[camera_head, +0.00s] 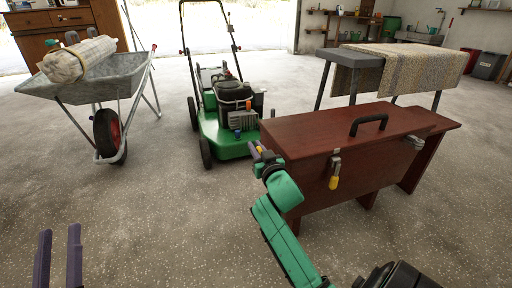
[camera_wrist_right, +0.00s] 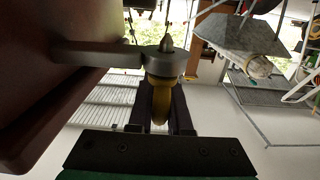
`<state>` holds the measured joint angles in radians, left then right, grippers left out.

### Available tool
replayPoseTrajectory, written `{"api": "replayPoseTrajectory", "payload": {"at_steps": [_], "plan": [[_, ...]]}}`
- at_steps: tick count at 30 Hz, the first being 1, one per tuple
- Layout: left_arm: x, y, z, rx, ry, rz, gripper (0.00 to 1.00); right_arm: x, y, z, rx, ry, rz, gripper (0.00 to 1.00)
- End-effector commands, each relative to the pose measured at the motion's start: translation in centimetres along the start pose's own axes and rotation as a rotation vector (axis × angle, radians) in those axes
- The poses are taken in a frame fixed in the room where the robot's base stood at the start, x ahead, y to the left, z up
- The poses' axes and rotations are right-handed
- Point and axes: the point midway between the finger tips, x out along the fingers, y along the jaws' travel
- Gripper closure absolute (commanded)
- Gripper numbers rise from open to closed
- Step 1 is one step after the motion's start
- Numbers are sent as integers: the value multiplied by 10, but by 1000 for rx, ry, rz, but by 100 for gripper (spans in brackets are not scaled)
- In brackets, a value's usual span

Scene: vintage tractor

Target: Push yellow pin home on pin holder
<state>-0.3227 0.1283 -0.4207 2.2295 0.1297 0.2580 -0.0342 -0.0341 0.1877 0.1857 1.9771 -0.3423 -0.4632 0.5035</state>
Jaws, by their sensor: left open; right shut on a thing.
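The yellow pin (camera_wrist_right: 159,96) stands in the grey ring of the pin holder (camera_wrist_right: 165,64) in the right wrist view. The pin's pale pointed tip shows beyond the ring, and its thick yellow body is on my gripper's side. The holder's grey arm reaches out from a red-brown wooden surface at the left. My right gripper (camera_wrist_right: 161,106) is shut on the yellow pin, with a dark finger on each side of it. In the head view my right gripper (camera_head: 256,149) is at the left end of the wooden chest. My left gripper (camera_head: 59,242) is open and empty at lower left.
The red-brown chest (camera_head: 300,130) has a black handle (camera_head: 369,123) and a front latch with a yellow part (camera_head: 333,182). A green lawn mower (camera_head: 228,115) stands behind my right gripper. A wheelbarrow (camera_head: 100,82) is at upper left. The floor at front left is clear.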

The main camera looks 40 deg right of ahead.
Motion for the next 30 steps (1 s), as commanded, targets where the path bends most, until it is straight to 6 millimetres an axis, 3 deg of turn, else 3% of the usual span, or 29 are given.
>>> {"api": "replayPoseTrajectory", "payload": {"at_steps": [2, 3, 5, 17, 20, 30], "plan": [[-1, 0, 2, 0, 0, 0, 50, 0, 0, 3, 0, 0, 0, 100], [0, 0, 1, 0, 0, 0, 50, 0, 0, 2, 0, 0, 0, 68], [0, 0, 1, 0, 0, 0, 50, 0, 0, 2, 0, 0, 0, 48], [2, 0, -3, 0, 0, 0, 50, -8, -1, 1, 2, -3, -1, 48], [6, 1, -9, 0, 0, 0, 50, -24, 0, 0, 3, -6, -1, 48], [19, 4, -29, 0, 0, 0, 50, -112, 0, 1, 4, -8, 2, 48]]}}
